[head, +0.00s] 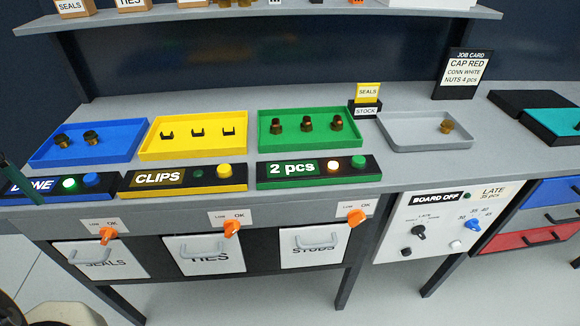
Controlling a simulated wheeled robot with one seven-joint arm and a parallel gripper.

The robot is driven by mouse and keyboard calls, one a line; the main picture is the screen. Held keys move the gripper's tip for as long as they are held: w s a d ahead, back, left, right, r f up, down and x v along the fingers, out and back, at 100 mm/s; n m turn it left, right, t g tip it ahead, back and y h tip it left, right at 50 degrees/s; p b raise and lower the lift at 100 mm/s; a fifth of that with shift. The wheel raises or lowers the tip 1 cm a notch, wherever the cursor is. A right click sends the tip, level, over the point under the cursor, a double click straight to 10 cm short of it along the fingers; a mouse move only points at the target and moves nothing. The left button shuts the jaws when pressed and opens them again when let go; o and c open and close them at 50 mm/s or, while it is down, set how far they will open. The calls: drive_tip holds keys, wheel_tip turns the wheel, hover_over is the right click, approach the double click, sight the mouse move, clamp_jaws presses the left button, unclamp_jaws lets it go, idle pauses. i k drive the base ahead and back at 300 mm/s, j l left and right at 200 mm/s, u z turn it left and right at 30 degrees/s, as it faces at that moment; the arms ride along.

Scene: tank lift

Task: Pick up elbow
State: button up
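No part is plainly marked as an elbow. A small brass fitting (446,126) lies at the right of the grey tray (400,143); it is too small for me to tell whether it is bent. More brass pieces (236,3) sit on the upper shelf, cut off by the top edge. The blue tray (115,150) holds two dark brass fittings (91,137). The green tray (275,150) holds several upright brass fittings (307,124). My gripper is not in view.
A yellow tray (190,151) holds black clips. A SEALS card (368,91) and a job card (466,66) stand behind. The shelf (300,15) overhangs the back.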

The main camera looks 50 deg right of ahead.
sight(336, 126)
drive_tip(key=k+l, duration=0.3)
drive_tip(key=k, duration=0.2)
drive_tip(key=k+l+z, duration=0.1)
drive_tip(key=k+l, duration=0.2)
drive_tip(key=k, duration=0.25)
drive_tip(key=l, duration=1.6)
drive_tip(key=i+l+z, duration=0.1)
drive_tip(key=l, duration=0.2)
